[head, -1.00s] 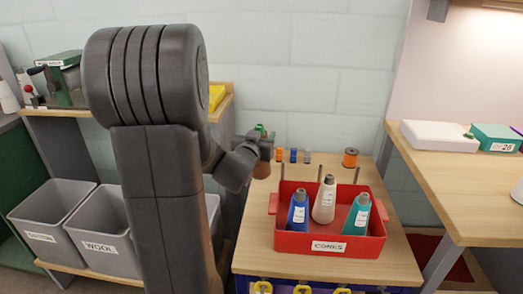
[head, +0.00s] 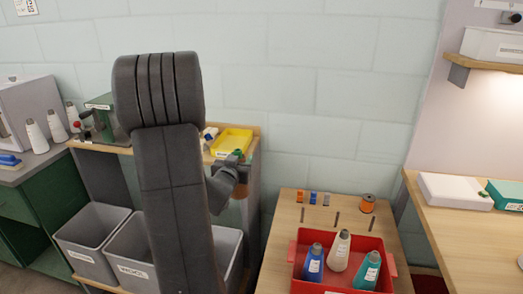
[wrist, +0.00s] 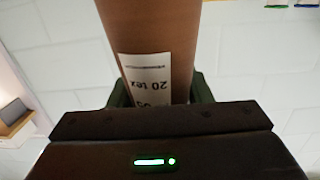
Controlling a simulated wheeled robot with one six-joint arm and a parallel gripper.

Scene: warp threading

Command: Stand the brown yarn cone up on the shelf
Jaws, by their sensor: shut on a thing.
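The brown yarn cone (wrist: 150,35) fills the top middle of the wrist view, between my gripper's (wrist: 161,92) two green fingers. Its white label (wrist: 146,80) reads upside down there. In the head view my gripper (head: 238,163) is shut on the cone and holds it in the air, in front of the wall. The cone's brown body (head: 240,188) shows only in part below my gripper, beside my arm. A wooden wall shelf (head: 497,66) with a white box on it is at the top right.
A wooden-topped rack (head: 255,143) with a yellow tray (head: 234,141) stands behind my arm, grey bins (head: 88,240) below it. A red box (head: 343,288) of cones stands on the table (head: 283,240), near several spools. A right-hand desk (head: 440,218) holds white and teal boxes.

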